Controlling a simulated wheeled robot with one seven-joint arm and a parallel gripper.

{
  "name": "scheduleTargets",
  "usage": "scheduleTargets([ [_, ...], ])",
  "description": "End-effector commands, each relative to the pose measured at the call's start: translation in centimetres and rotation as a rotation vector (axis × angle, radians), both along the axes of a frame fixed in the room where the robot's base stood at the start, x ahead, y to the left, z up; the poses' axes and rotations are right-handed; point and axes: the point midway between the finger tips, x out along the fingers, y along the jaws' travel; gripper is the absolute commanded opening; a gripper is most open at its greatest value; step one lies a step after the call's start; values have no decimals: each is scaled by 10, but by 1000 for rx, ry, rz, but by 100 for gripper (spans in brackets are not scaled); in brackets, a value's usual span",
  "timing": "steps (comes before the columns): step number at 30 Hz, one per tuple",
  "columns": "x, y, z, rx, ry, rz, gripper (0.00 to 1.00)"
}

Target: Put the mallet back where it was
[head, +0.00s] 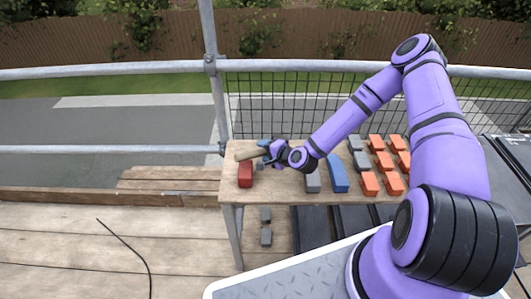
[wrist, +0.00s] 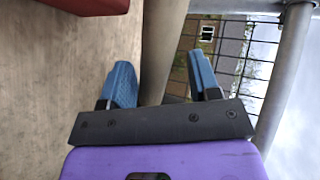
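A tan wooden cylinder, which looks like the mallet's handle (head: 246,152), lies at the left end of the wooden workbench (head: 228,192). My gripper (head: 265,153) is at its right end, low by the bench top. In the wrist view the handle (wrist: 162,45) runs between the two blue fingertips of my gripper (wrist: 160,82). The fingers are apart, with a gap between the handle and the right finger. The handle looks close to the left finger; I cannot tell if they touch. The mallet's head is not clearly visible.
A red block (head: 245,174) sits just in front of the handle. A blue block (head: 338,173), grey blocks (head: 312,182) and several orange blocks (head: 370,183) stand to the right on the bench. A railing with mesh (head: 300,105) runs behind. Two grey blocks (head: 265,226) lie below the bench.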

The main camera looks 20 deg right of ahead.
Motion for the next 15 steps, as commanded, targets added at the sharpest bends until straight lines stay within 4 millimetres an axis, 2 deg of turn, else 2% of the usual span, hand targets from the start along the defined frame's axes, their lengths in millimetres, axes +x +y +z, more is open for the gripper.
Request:
scheduleTargets([
  [15, -77, -42, 39, 0, 0, -1, 55],
])
